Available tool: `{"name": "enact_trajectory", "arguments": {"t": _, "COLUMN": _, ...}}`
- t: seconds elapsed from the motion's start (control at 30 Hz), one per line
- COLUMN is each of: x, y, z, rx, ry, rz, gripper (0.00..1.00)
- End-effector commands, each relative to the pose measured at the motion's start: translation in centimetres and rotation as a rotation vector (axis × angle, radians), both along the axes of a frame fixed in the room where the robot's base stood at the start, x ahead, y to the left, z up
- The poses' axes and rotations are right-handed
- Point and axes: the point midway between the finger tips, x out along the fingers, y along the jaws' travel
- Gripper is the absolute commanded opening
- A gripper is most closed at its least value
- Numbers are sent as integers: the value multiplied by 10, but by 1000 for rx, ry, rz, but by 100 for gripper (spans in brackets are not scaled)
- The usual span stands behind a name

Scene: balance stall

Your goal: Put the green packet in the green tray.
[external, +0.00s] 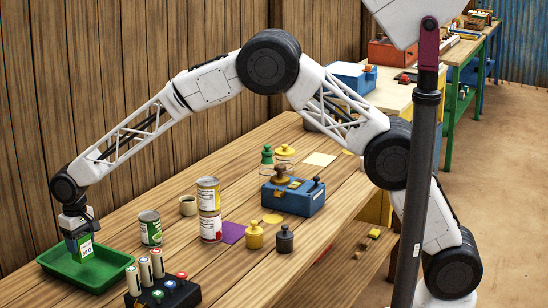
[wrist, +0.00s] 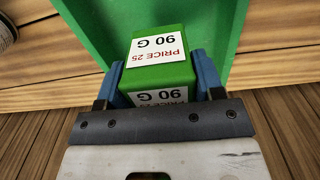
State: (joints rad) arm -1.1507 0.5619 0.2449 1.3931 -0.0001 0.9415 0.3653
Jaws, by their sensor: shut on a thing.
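The green packet (external: 84,250) has a white price label and is held in my gripper (external: 78,238) at the left of the external view. In the wrist view the packet (wrist: 160,70) sits between the two blue fingers, and my gripper (wrist: 158,82) is shut on it. Its labels read "PRICE 25" and "90 G". The green tray (external: 112,278) lies on the table below the packet, and its inside also shows behind the packet in the wrist view (wrist: 90,20). I cannot tell whether the packet touches the tray's floor.
A green-labelled can (external: 150,228) stands just right of the tray, with two stacked cans (external: 209,208) beyond. A black block holding several marked pegs (external: 165,295) is close to the tray's front right. A blue balance (external: 293,197) and weights (external: 254,236) stand farther right.

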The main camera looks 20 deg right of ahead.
Motion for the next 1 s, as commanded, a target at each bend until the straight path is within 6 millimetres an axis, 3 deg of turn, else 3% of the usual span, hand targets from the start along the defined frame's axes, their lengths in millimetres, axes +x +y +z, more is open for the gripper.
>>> {"name": "enact_trajectory", "arguments": {"t": 0.23, "x": 0, "y": 0, "z": -5, "rx": -1, "ry": 1, "rz": 0, "gripper": 37}}
{"name": "enact_trajectory", "arguments": {"t": 0.6, "x": 0, "y": 0, "z": -37, "rx": 0, "ry": 0, "rz": 0, "gripper": 37}}
{"name": "enact_trajectory", "arguments": {"t": 1.0, "x": 0, "y": 0, "z": -39, "rx": 0, "ry": 0, "rz": 0, "gripper": 37}}
